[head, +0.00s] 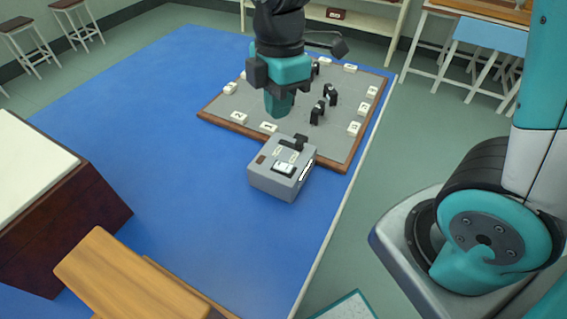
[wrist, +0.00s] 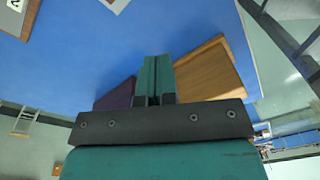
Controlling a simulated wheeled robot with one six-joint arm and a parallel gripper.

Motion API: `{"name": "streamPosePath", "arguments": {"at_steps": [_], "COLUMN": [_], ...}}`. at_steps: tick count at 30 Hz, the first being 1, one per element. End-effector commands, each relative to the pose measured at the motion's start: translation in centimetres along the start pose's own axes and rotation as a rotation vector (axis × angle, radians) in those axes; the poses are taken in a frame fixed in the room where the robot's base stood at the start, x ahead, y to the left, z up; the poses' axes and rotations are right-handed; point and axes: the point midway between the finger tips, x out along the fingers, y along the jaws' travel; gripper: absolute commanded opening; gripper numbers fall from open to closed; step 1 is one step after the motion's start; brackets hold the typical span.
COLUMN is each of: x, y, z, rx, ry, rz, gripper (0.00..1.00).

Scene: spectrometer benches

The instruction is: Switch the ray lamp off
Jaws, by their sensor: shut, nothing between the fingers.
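The ray lamp looks to be the grey box (head: 272,182) on the blue table, in front of the board's near edge. Its top carries a pale switch (head: 284,169) in a dark frame, a small red-brown patch, small white labels and a black piece at the back. Its right side shows a bright white striped patch. Which way the switch is tipped is too small to tell. My gripper (head: 279,112) is shut and empty, above and behind the lamp, apart from it. In the wrist view its shut fingers (wrist: 153,68) point over blue table; the switch is not visible there.
A grey board (head: 235,107) with a wooden rim holds several white labelled tiles and black holders behind the lamp. A dark box with a pale top (head: 28,165) and a wooden block (head: 125,275) stand front left. Blue table left of the lamp is clear.

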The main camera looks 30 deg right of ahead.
Motion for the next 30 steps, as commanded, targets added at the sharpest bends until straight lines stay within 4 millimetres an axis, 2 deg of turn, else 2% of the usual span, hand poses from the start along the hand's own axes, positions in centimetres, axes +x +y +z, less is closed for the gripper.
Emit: {"name": "streamPosePath", "arguments": {"at_steps": [1, 3, 9, 14, 17, 30], "x": [1.7, 3.1, 5.5, 6.4, 7.7, 16.5], "y": [1.2, 2.6, 4.7, 5.0, 4.8, 4.1], "z": [0.6, 1.3, 2.6, 2.9, 3.1, 4.4], "rx": [-0.099, -0.239, -0.479, -0.521, -0.520, -0.518], "ry": [-0.030, -0.065, -0.118, -0.124, -0.123, -0.123], "rz": [-0.020, -0.043, -0.093, -0.103, -0.106, -0.106], "gripper": [0.00, 0.00, 0.00, 0.00, 0.00, 0.00]}}
